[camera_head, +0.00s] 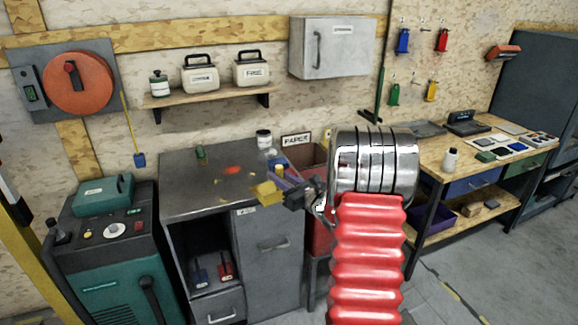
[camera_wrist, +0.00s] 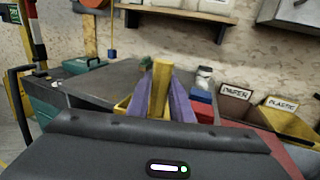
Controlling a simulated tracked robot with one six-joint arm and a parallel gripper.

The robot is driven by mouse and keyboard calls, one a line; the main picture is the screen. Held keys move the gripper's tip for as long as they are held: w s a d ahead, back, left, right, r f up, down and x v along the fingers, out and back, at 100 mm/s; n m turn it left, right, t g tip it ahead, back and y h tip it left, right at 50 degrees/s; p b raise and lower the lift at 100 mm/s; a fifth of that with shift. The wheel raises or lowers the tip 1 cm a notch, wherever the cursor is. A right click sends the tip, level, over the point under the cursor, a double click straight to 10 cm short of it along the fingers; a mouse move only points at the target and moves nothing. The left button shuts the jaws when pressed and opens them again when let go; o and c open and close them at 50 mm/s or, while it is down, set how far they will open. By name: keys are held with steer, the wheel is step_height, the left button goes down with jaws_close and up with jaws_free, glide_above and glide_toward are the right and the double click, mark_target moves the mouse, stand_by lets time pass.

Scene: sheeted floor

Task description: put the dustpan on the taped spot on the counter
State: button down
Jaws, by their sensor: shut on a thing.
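My gripper (camera_head: 283,182) has purple fingers and is shut on a yellow thing (camera_head: 266,193), which looks like the dustpan. In the wrist view its upright yellow part (camera_wrist: 161,88) stands between the two purple fingers, and the rest is mostly hidden behind them and my wrist. It appears over the right part of the grey counter (camera_head: 190,190); I cannot tell its height above the top. Small yellowish marks (camera_head: 219,182) around an orange-red patch (camera_head: 232,170) on the counter may be the taped spot.
A green item (camera_head: 202,153) and a white jar (camera_head: 263,138) stand at the counter's back. Labelled paper (camera_wrist: 233,104) and plastic (camera_wrist: 287,122) bins are to its right. Blue and red tools (camera_head: 225,266) lie in the open compartment below. A teal machine (camera_head: 110,260) stands left.

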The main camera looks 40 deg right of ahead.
steer(key=s+a+f+n+y, duration=0.2)
steer(key=a+f, duration=0.4)
steer(key=a, duration=0.5)
steer(key=s+a+f+n+g+y, duration=0.1)
steer(key=s+a+f+y, duration=0.2)
steer(key=a+f, duration=0.3)
steer(key=s+a+f+n+g+y, duration=0.1)
steer(key=a+f, duration=0.5)
steer(key=a, duration=1.1)
steer(key=shift+s+n+y, duration=0.8)
steer(key=shift+s+y, duration=0.25)
steer(key=shift+y, duration=0.15)
steer(key=shift+d+f, duration=0.1)
steer(key=shift+d, duration=0.05)
